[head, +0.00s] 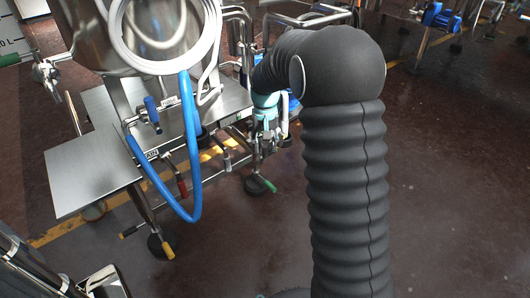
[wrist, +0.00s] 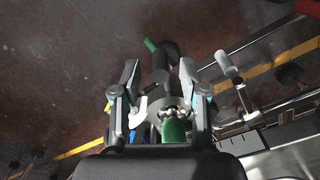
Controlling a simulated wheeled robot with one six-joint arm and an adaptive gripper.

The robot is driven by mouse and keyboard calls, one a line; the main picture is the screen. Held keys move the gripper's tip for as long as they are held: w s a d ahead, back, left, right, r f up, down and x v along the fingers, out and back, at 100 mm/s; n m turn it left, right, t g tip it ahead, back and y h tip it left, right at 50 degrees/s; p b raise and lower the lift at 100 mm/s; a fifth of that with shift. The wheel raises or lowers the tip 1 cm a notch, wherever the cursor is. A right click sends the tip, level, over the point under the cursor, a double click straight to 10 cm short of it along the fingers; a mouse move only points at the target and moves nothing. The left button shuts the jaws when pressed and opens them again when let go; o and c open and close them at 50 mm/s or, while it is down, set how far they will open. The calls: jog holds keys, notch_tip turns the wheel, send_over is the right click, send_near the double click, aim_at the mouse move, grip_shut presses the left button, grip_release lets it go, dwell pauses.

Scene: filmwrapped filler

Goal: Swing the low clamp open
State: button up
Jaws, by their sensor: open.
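My gripper (wrist: 160,68) is open in the wrist view, with one finger on each side of a metal fitting (wrist: 168,106). A green rounded part (wrist: 174,130) sits just below the fitting, between the finger bases. Which of these is the low clamp, and whether it is closed, I cannot tell. No finger is clearly touching the fitting. In the head view my gripper (head: 268,118) is small and low, beside the pipework right of the steel table, and my arm hides part of it. The clamp itself cannot be made out there.
A steel table (head: 95,170) carries a round steel vessel (head: 135,40). A blue hose (head: 190,150) hangs in a loop in front. The dark floor (head: 250,240) in front is clear.

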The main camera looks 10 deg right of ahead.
jog(key=shift+f, duration=1.35)
grip_shut()
